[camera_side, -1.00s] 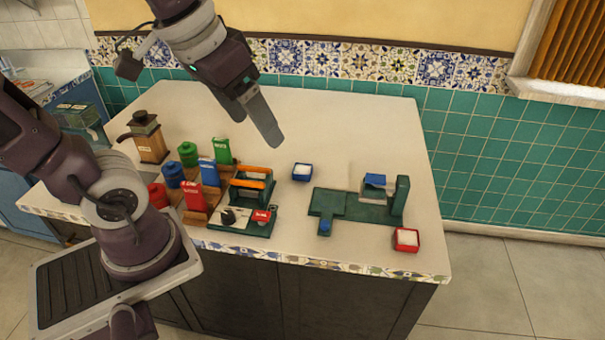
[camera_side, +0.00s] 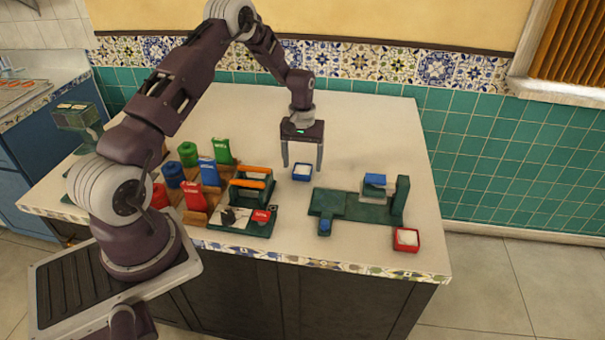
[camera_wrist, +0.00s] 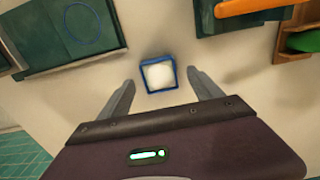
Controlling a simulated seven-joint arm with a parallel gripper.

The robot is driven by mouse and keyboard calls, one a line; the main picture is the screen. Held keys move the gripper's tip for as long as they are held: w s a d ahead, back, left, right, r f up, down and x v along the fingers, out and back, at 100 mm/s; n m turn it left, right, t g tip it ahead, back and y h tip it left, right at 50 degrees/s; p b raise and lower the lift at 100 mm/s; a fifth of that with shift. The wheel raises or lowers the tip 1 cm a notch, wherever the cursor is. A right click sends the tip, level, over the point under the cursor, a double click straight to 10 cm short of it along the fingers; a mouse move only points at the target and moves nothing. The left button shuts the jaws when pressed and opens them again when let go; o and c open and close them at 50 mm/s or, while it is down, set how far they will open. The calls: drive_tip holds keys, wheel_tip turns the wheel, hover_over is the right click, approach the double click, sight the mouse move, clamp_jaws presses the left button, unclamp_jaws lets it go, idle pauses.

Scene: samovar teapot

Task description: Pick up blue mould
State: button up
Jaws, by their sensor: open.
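A small square blue mould (camera_side: 302,177) with white filling sits on the pale worktop, between the green rack and the green press. In the wrist view the mould (camera_wrist: 159,88) lies between my two fingers, close to their tips, with white inside a blue rim. My gripper (camera_side: 303,166) points down, open and empty, with a finger on each side of the mould. In the wrist view a gap shows between the mould and each finger of my gripper (camera_wrist: 162,82). I cannot tell how high the fingertips are above the worktop.
A green rack with orange handles (camera_side: 250,183) stands left, beside several coloured canisters and bags. The worktop behind is clear.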

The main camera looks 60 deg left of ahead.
wheel_tip(320, 180, down, 2)
drive_tip(key=shift+f, duration=0.1)
drive_tip(key=c, duration=1.4)
drive_tip(key=shift+r, duration=0.2)
drive_tip(key=shift+c, duration=0.2)
